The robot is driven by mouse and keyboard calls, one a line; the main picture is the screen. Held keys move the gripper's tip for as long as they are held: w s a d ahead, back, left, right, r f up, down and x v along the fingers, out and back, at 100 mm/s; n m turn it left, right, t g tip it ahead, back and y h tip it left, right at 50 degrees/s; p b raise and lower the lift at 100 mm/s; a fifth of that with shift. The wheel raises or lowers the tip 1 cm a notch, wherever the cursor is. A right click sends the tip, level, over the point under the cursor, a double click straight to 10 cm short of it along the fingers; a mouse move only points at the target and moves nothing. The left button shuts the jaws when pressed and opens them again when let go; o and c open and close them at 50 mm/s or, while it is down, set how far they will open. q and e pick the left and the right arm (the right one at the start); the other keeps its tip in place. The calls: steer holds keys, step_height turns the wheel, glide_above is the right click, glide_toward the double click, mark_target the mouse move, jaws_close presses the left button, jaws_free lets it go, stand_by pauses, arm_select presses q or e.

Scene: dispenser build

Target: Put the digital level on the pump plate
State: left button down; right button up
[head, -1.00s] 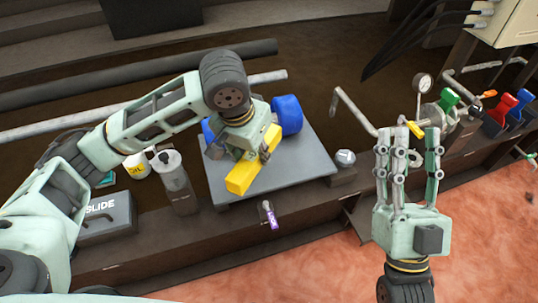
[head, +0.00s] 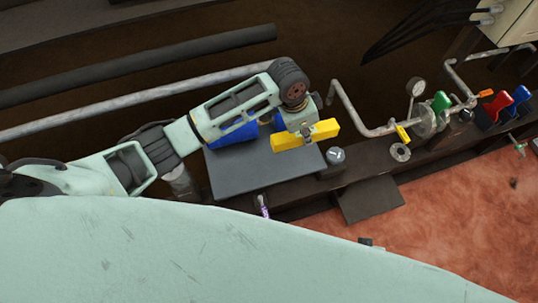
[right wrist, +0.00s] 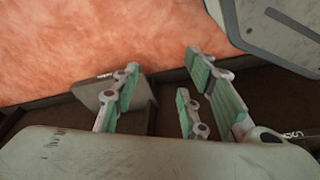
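The digital level is a yellow bar (head: 320,132) in the head view. My left gripper (head: 303,128) is shut on it near its middle and holds it over the right back edge of the pump plate. The pump plate (head: 255,177) is a flat grey slab with a blue pump (head: 236,134) at its back, partly hidden by my left arm. A gap between level and plate is hard to judge. My right gripper (right wrist: 163,80) shows only in the right wrist view, with its fingers spread and nothing between them.
Right of the plate are a small round-topped piece (head: 335,155), a bent pipe (head: 350,112), a pressure gauge (head: 415,87) and green, red and blue parts. A dark flap (head: 370,200) juts over the reddish floor. My own pale body covers the lower picture.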

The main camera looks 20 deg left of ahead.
arm_select(q)
steer(key=s+a+f, duration=0.2)
steer(key=a, duration=0.1)
steer(key=s+a+f+b, duration=0.1)
steer(key=s+a+f, duration=0.1)
steer(key=a, duration=0.1)
steer(key=s+a+f, duration=0.2)
steer(key=a, duration=0.1)
steer(key=shift+s+a+f, duration=0.1)
steer(key=shift+s+f, duration=0.25)
steer(key=shift+f, duration=0.05)
step_height(320, 180, down, 4)
steer(key=shift+s+r+b, duration=0.1)
steer(key=shift+r+b, duration=0.05)
steer(key=shift+b, duration=0.8)
steer(key=shift+f, duration=0.2)
arm_select(e)
step_height(320, 180, up, 10)
steer(key=w, duration=0.1)
steer(key=shift+w+t, duration=0.2)
steer(key=shift+t, duration=0.1)
steer(key=shift+f, duration=0.1)
arm_select(q)
steer(key=c, duration=1.3)
jaws_free()
steer(key=shift+f, duration=0.1)
